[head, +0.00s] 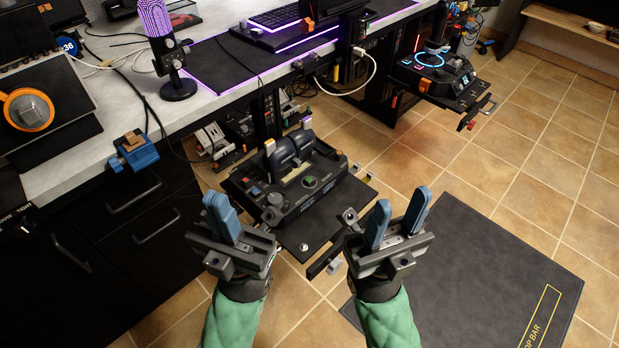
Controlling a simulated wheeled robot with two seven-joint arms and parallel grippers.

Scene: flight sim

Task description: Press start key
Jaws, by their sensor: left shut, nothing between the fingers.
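A throttle console (300,180) with levers, a green button (310,182) and several other small controls sits on a black tray beneath the desk. I cannot tell which control is the start key; no label is readable. My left gripper (221,214) is shut and empty, its blue fingers together, in front of and to the left of the console. My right gripper (397,218) is open and empty, its blue fingers apart, to the right of the console. Neither gripper appears to touch the console. The near edge of the tray lies between the two grippers.
A desk (210,50) holds a microphone (163,50) and a keyboard (285,17). A blue clamp-like device (136,155) is on its front edge. A joystick unit (436,68) stands at the back right. A dark mat (480,280) lies on the tiled floor.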

